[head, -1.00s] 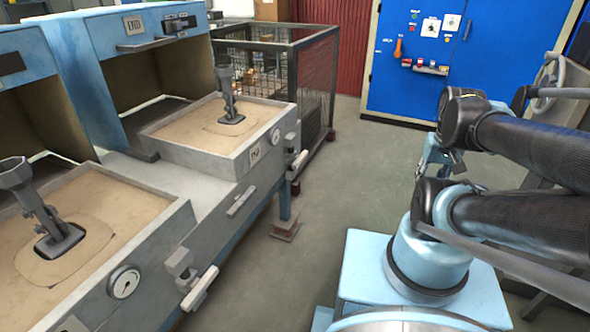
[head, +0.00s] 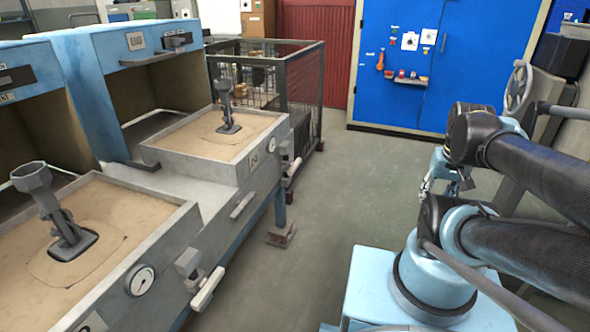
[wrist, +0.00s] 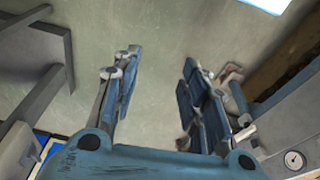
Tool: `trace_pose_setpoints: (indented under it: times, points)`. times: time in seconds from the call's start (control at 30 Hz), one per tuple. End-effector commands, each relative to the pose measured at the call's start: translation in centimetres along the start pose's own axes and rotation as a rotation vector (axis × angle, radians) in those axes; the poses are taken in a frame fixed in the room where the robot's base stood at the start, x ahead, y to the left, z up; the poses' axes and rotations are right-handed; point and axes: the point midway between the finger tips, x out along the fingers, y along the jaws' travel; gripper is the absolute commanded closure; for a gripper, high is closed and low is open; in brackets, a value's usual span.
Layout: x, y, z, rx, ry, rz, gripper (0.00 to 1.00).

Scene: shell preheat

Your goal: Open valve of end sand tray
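The far sand tray (head: 155,153), at the visible end of the row by the wire cage, holds flat sand with a grey funnel-topped fitting (head: 228,112) standing in it. Its valve (head: 288,165), with a pale handle, is on the front face near the far corner, below a round gauge. It is small, and I cannot tell whether it is open or shut. My gripper (head: 445,178) is to the right of the tray, well apart from it across the aisle. In the wrist view my gripper (wrist: 160,62) has its fingers spread, with only floor between them.
The nearer sand tray (head: 172,232) has its own fitting, gauge (head: 139,280) and valve handle (head: 207,289) jutting into the aisle. A wire cage (head: 300,85) stands beyond the far tray. A blue cabinet (head: 460,60) is at the back. The grey floor (head: 330,210) between is clear.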

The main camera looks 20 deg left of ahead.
Motion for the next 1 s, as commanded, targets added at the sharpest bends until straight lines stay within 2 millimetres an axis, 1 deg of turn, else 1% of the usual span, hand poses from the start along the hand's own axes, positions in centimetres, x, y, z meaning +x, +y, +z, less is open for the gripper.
trace_pose_setpoints:
  times: [0.17,0.3,0.5,0.77,1.0]
  points:
    - [-1.4,-1.5,-2.8,0.007,-0.011,-0.058,0.6]
    - [-2.6,-3.3,-5.7,0.013,-0.026,-0.127,0.6]
    - [-3.8,-6.0,-10.2,0.019,-0.047,-0.228,0.6]
    - [-4.5,-9.6,-16.3,0.022,-0.076,-0.359,0.6]
    - [-4.1,-12.9,-22.0,0.023,-0.105,-0.478,0.6]
